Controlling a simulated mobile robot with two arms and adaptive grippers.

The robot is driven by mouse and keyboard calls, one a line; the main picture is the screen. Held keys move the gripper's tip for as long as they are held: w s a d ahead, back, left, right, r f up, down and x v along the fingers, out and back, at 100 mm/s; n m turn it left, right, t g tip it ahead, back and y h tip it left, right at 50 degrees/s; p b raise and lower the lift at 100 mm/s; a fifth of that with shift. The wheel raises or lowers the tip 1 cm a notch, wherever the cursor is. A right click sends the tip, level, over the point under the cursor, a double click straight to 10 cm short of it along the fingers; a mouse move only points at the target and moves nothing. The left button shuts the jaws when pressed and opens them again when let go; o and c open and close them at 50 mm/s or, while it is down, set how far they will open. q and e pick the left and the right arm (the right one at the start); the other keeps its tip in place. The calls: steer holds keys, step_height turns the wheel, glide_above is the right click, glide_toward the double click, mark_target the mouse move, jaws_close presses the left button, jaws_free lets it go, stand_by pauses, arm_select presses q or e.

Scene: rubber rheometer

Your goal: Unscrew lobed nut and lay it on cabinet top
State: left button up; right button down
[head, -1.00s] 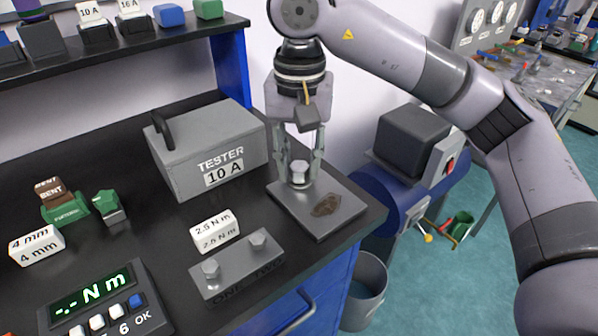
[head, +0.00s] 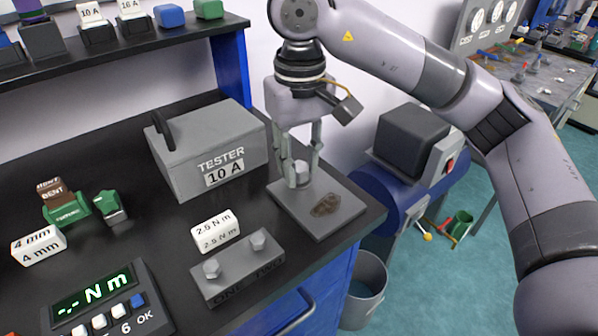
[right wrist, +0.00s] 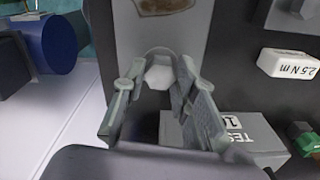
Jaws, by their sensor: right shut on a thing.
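The lobed nut (head: 302,172) is a small pale grey piece at the back of a flat grey plate (head: 300,208). The plate lies on the black cabinet top (head: 155,240), near its right edge. My right gripper (head: 302,182) points straight down and is shut on the nut. In the right wrist view the nut (right wrist: 160,76) shows between the two fingers, over the plate (right wrist: 185,38). Any thread below the nut is hidden. My left gripper is in neither view.
A grey tester box (head: 185,165) stands left of the plate. A block with two bolts (head: 238,268), a 2.5 N m marker (head: 214,232) and a display unit (head: 95,300) are in front. A brown stain (head: 326,205) marks the plate. Bare top lies between these things.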

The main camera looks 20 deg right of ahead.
mark_target(299, 166)
steer(key=shift+n, duration=0.7)
steer(key=shift+r+p, duration=2.2)
steer(key=shift+r, duration=0.35)
